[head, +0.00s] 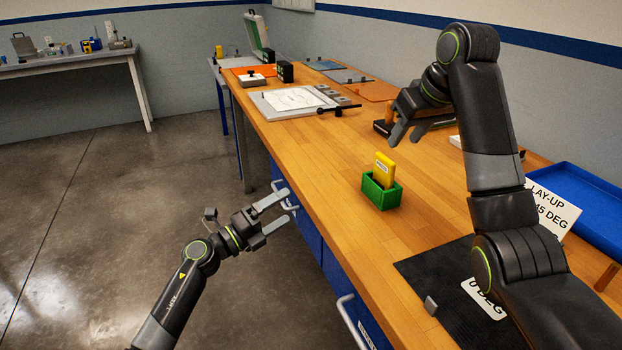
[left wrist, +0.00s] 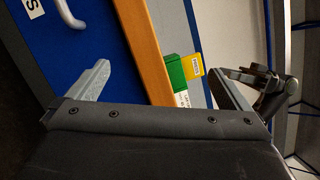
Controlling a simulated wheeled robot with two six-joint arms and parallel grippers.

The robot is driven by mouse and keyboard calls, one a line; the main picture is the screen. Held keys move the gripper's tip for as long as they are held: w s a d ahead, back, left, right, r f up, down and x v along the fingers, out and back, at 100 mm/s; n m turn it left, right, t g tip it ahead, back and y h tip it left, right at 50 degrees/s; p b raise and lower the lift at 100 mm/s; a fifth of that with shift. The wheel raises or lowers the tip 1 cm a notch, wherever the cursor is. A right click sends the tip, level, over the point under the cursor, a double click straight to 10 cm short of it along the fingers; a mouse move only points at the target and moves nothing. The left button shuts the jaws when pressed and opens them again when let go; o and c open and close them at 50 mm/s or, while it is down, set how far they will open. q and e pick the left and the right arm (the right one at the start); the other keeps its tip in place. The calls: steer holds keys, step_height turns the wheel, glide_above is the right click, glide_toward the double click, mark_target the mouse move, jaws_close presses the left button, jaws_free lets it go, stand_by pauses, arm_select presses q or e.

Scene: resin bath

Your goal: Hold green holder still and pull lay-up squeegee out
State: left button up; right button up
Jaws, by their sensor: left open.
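The green holder (head: 381,192) stands on the wooden bench, near its front edge. The yellow lay-up squeegee (head: 384,168) sits upright in it, its upper part with a white label showing and its lower part hidden. My left gripper (head: 287,208) is open and empty, off the bench's front edge and to the left of the holder. In the left wrist view the holder (left wrist: 175,71) and squeegee (left wrist: 192,67) appear beyond the open fingers (left wrist: 170,88). My right gripper (head: 405,135) is above the bench, behind and right of the squeegee, with its fingers apart and nothing between them.
A dark mat (head: 430,268) lies at the front right under my right arm. A lay-up sign (head: 553,208) and a blue tray (head: 580,195) are at the right. A white board (head: 290,100) lies farther back. Bench surface around the holder is clear.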

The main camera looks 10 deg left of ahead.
arm_select(q)
steer(key=d+r+m+g+h, duration=0.2)
steer(key=d+r+m+g, duration=0.2)
steer(key=r+m, duration=0.35)
steer(key=m+g+y, duration=0.3)
steer(key=m+y, duration=0.1)
steer(key=m, duration=0.5)
glide_toward(372, 188)
steer(key=x, duration=1.1)
steer(key=shift+w+d+f, duration=0.1)
steer(key=shift+w+d, duration=0.05)
steer(key=shift+d, duration=0.1)
steer(key=c, duration=0.9)
